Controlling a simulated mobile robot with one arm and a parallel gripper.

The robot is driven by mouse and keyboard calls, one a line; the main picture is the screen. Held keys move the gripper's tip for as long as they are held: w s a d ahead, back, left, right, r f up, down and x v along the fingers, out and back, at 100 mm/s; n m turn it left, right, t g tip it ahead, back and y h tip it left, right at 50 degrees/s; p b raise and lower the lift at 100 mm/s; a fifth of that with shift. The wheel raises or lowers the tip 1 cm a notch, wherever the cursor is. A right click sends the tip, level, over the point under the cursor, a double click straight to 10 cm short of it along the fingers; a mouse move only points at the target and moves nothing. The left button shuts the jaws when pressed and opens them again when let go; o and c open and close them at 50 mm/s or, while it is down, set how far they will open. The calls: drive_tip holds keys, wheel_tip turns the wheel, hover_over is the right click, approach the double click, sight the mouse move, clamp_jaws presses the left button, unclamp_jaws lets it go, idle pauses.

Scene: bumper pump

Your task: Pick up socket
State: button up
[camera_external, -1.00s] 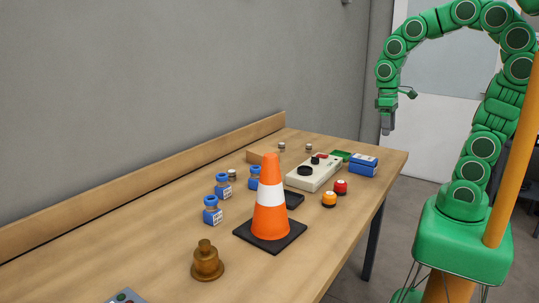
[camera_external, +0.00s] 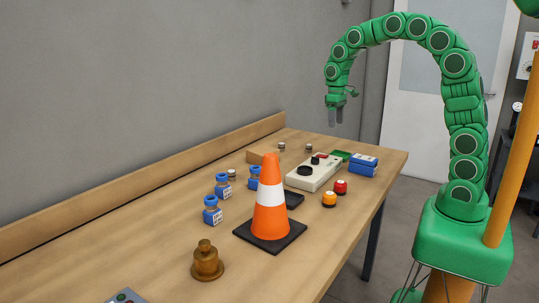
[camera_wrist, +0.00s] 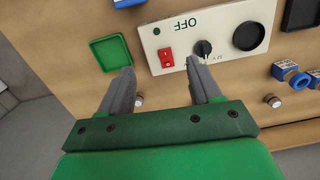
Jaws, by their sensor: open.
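Small silver cylindrical pieces stand on the wooden table; I cannot tell for certain which is the socket. In the external view one silver piece (camera_external: 309,147) is behind the beige control box and another silver piece (camera_external: 281,147) is farther left. In the wrist view a silver piece (camera_wrist: 138,100) shows between the fingers, close to the left one, and another silver piece (camera_wrist: 272,100) lies at the right. My gripper (camera_external: 336,117) is open and empty, above the far end of the table; its fingers (camera_wrist: 160,66) point down toward the control box area.

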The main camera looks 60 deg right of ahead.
drive_tip(key=w+d+f, duration=0.5)
drive_tip(key=w+d, duration=0.1)
drive_tip(key=w, duration=0.4)
hover_over(319, 143)
drive_tip(key=shift+m+t, duration=0.3)
drive_tip(key=shift+t, duration=0.1)
drive_tip(key=f, duration=0.6)
drive_tip(key=shift+s, duration=0.4)
drive_tip(key=shift+w+d+f, duration=0.15)
drive_tip(key=shift+w+f, duration=0.05)
drive_tip(key=shift+f, duration=0.1)
drive_tip(key=shift+w+f, duration=0.15)
drive_tip(key=shift+f, duration=1.75)
drive_tip(key=shift+w+f, duration=0.1)
drive_tip(key=shift+f, duration=1.8)
clamp_jaws()
drive_tip(key=shift+r, duration=0.15)
